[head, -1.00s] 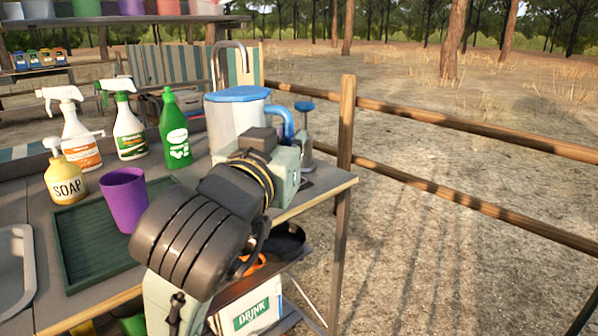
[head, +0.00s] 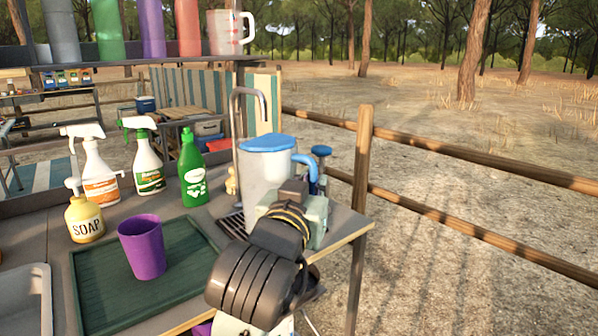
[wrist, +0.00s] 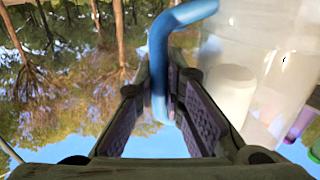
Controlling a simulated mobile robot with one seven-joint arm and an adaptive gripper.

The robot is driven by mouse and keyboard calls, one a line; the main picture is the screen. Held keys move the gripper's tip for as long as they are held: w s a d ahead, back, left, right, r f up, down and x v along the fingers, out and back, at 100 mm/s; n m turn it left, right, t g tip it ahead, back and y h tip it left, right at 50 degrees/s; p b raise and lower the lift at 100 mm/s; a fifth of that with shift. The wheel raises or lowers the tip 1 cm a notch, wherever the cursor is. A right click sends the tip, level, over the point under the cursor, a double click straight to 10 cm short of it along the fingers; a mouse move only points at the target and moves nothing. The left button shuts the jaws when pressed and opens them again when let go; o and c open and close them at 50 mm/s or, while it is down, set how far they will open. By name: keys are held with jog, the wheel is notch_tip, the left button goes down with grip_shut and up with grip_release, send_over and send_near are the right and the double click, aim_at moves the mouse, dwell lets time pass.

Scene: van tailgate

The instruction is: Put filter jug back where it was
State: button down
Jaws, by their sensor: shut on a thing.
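The filter jug (head: 263,172), a clear pitcher with a blue lid and blue handle, is upright over the right end of the table in the head view. My gripper (wrist: 158,105) is shut on its blue handle (wrist: 157,62), which runs between the two finger pads in the wrist view. The clear jug body (wrist: 250,70) fills the right of that view. In the head view my wrist hides the fingers and the jug's lower part, so I cannot tell whether its base touches the table.
Left of the jug stand a green bottle (head: 193,170), two spray bottles and a yellow soap pump (head: 84,217). A purple cup (head: 142,247) stands on the green tray (head: 100,292). A tap (head: 237,110) is behind the jug. A blue-topped object (head: 321,152) stands close at its right.

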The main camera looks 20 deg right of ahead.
jog(key=w+d+f, duration=0.1)
jog(key=w+f, duration=0.3)
jog(key=w, duration=0.6)
jog(key=shift+w+d+f, duration=0.2)
jog(key=shift+w+d, duration=0.1)
jog(key=shift+d, duration=0.05)
jog(key=shift+f, duration=0.15)
jog(key=c, duration=1.7)
grip_release()
